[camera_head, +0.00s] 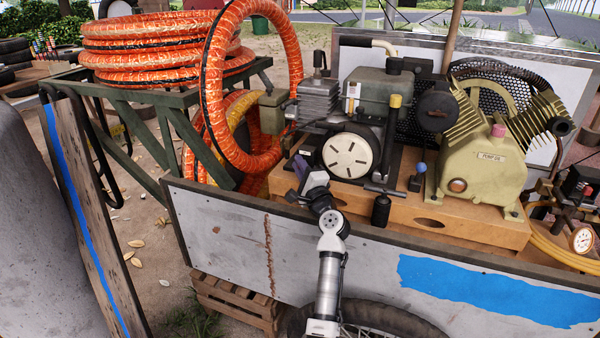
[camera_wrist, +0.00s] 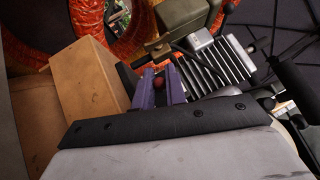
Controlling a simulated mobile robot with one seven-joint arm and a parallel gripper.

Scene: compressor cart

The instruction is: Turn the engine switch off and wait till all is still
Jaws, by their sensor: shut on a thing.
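The engine (camera_head: 380,92) is a grey block with a finned cylinder (camera_head: 318,98) and a white slotted disc (camera_head: 349,155). It stands on a wooden base in the cart. My gripper (camera_head: 301,166) reaches over the cart's near wall to the left of the disc. In the wrist view its two purple fingers (camera_wrist: 159,86) are close together around a small dark red knob (camera_wrist: 158,84), which looks like the engine switch. The fingers cover its sides, and its on or off position cannot be told. The finned cylinder also shows there (camera_wrist: 215,66).
A cream pump (camera_head: 480,160) stands right of the engine. A blue-topped lever (camera_head: 418,174) and a black knob (camera_head: 381,209) stand in front. Orange hose coils (camera_head: 150,50) lie left. The cart's grey wall (camera_head: 225,235) lies under my arm. A wooden box (camera_wrist: 90,80) is beside my fingers.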

